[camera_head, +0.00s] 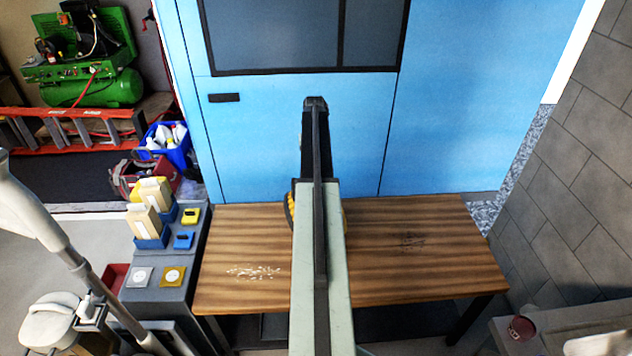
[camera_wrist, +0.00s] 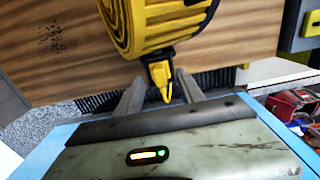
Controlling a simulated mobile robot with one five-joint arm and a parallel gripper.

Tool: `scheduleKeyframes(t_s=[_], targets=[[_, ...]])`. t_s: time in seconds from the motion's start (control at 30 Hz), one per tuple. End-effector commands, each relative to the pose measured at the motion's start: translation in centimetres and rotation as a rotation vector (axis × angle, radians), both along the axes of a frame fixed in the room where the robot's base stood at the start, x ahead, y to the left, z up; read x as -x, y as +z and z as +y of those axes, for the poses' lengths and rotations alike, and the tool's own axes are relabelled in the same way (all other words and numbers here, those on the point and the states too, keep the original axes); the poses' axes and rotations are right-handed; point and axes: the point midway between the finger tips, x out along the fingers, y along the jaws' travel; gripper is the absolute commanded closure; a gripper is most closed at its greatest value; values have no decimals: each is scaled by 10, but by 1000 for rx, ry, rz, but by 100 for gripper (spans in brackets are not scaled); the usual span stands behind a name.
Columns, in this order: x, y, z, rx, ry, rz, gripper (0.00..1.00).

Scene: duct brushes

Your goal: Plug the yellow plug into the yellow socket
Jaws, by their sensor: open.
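My gripper (camera_wrist: 159,88) is open in the wrist view, one grey finger on each side of the yellow plug (camera_wrist: 160,77). The plug hangs from a coiled yellow cable (camera_wrist: 150,25) and shows gaps to both fingers. In the head view my arm hides the gripper and plug, and only edges of the yellow coil (camera_head: 291,208) show beside the arm on the wooden table (camera_head: 400,240). The yellow socket (camera_head: 172,276), a yellow square plate with a round white face, lies on the grey stand at left, beside a similar white socket (camera_head: 140,278).
The grey stand (camera_head: 165,300) adjoins the table's left end. It also carries blue holders (camera_head: 150,240) with tan brushes, a small yellow box (camera_head: 190,216) and a blue box (camera_head: 184,240). A blue wall stands behind the table. The table's right half is mostly clear.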

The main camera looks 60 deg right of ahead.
Motion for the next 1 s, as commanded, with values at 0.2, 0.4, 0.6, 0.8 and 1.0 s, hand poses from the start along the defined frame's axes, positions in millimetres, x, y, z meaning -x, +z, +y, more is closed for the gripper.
scheduleKeyframes(t_s=[0.2, 0.4, 0.6, 0.8, 1.0], targets=[[0, 1, 0, 0, 0, 0, 55], [0, -18, -2, 0, -1, 0, 55], [0, -52, -4, 0, -1, 0, 55], [0, -52, -4, 0, -1, 0, 55], [0, -51, -4, 0, -2, 0, 55]])
